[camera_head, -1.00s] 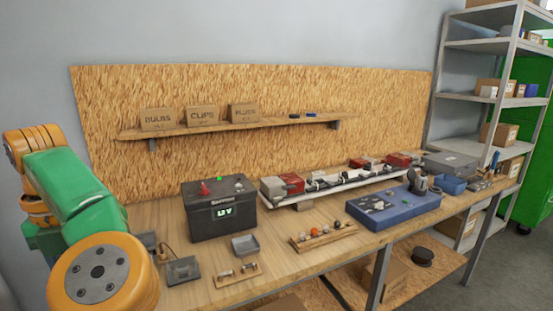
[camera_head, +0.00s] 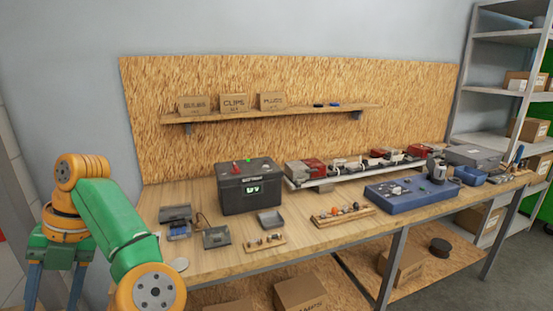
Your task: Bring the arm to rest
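My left arm (camera_head: 122,218), green with orange joints, comes in at the lower left, in front of the bench's left end. It bends at an orange joint and turns downward to my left gripper (camera_head: 56,288), which has a green body and two blue-grey fingers. The fingers stand well apart with nothing visible between them. The bottom picture edge cuts off their tips. The gripper appears to the left of the workbench (camera_head: 205,270). My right arm and gripper are not in view.
On the bench stand a black battery box (camera_head: 248,188), small grey trays (camera_head: 217,238), a wooden holder (camera_head: 264,242) and a blue case (camera_head: 410,193). A shelf (camera_head: 300,113) with cardboard boxes runs behind. Cartons (camera_head: 300,293) lie below. Metal shelving (camera_head: 500,90) stands at right.

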